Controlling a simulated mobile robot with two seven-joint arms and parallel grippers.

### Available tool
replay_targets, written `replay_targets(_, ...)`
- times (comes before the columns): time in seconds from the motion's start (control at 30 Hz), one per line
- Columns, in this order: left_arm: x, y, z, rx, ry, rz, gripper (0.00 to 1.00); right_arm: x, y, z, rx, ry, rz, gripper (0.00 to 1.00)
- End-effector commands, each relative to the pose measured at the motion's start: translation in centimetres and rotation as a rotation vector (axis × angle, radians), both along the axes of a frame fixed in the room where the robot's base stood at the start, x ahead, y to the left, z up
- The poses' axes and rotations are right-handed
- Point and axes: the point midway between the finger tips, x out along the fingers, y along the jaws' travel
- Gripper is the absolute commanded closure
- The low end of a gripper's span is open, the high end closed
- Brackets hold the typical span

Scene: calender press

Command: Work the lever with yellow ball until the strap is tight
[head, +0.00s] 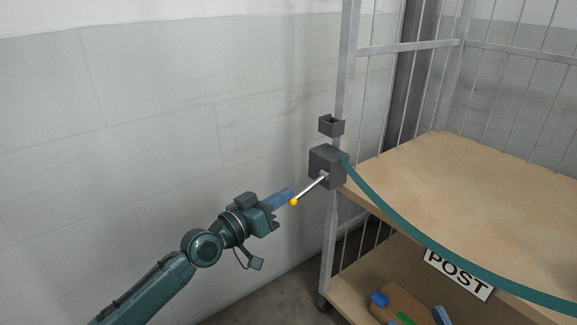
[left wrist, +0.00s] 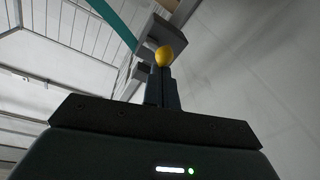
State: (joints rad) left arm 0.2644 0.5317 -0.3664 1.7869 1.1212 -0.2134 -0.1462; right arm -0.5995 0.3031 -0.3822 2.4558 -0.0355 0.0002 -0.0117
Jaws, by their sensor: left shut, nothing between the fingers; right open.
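The lever (head: 312,187) is a light metal rod with a yellow ball (head: 294,202) at its end. It comes out of a grey box (head: 328,166) on the cage post and points down to the left. The teal strap (head: 400,220) runs from the box across the front of the shelf and hangs in a sagging curve. My left gripper (head: 290,194) is shut and empty, its fingertips right by the ball. In the left wrist view the ball (left wrist: 164,56) shows just beyond the closed fingertips (left wrist: 163,74); I cannot tell if they touch. My right gripper is out of view.
A small open grey holder (head: 331,125) sits on the post above the box. The wire cage has a wooden shelf (head: 460,175), a POST sign (head: 458,273) and a lower shelf with a brown parcel (head: 400,303). The space before the left wall is free.

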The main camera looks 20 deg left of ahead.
Motion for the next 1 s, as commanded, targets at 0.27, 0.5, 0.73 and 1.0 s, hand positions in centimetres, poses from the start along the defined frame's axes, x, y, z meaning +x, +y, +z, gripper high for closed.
replay_targets(0.27, -0.1, -0.2, -0.7, 0.005, 0.014, -0.006, 1.00, 0.0, 0.0, 0.0, 0.001, 0.001, 0.001, 0.49)
replay_targets(0.5, -0.1, -0.2, -0.6, 0.007, 0.016, -0.005, 1.00, 0.0, 0.0, 0.2, 0.001, 0.000, 0.001, 0.49)
replay_targets(0.73, 0.7, 0.1, 2.4, 0.005, 0.010, -0.003, 1.00, 0.2, 0.3, 1.2, -0.048, -0.004, -0.024, 0.49)
replay_targets(1.0, -2.3, 3.1, 2.7, 0.010, 0.009, -0.001, 1.00, 0.4, 0.7, 0.1, -0.106, 0.008, -0.050, 0.49)
